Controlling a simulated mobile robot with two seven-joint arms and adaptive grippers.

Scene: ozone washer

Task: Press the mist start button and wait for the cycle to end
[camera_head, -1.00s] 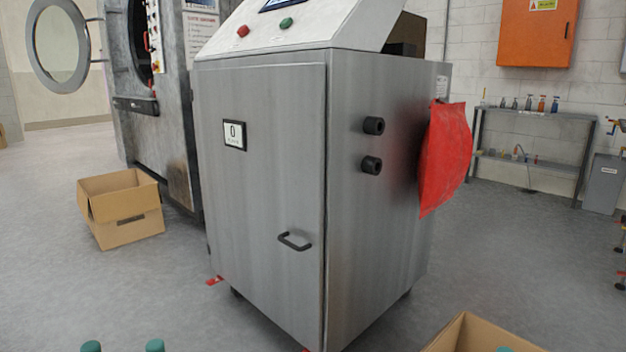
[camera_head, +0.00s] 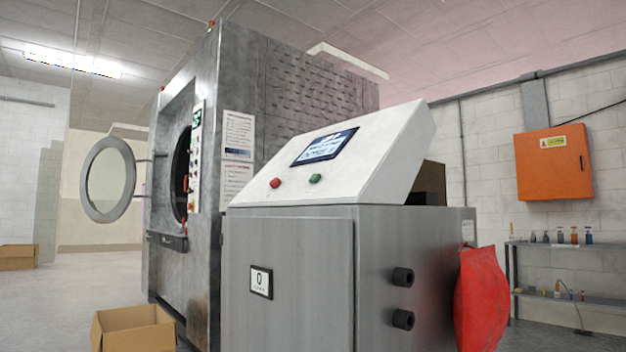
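A grey metal cabinet (camera_head: 290,285) stands in the middle of the view. Its white sloped console (camera_head: 350,170) carries a lit screen (camera_head: 325,146), a red button (camera_head: 275,183) and a green button (camera_head: 315,178). The labels on the buttons and the screen text are too small to read, so I cannot tell which one starts the mist. Neither of my grippers is in view.
A large washer (camera_head: 205,150) with its round door (camera_head: 108,180) open stands behind the cabinet. A cardboard box (camera_head: 135,329) sits at lower left. A red bag (camera_head: 482,300) hangs on the cabinet's right side. A shelf with bottles (camera_head: 570,242) and an orange wall box (camera_head: 555,163) are at right.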

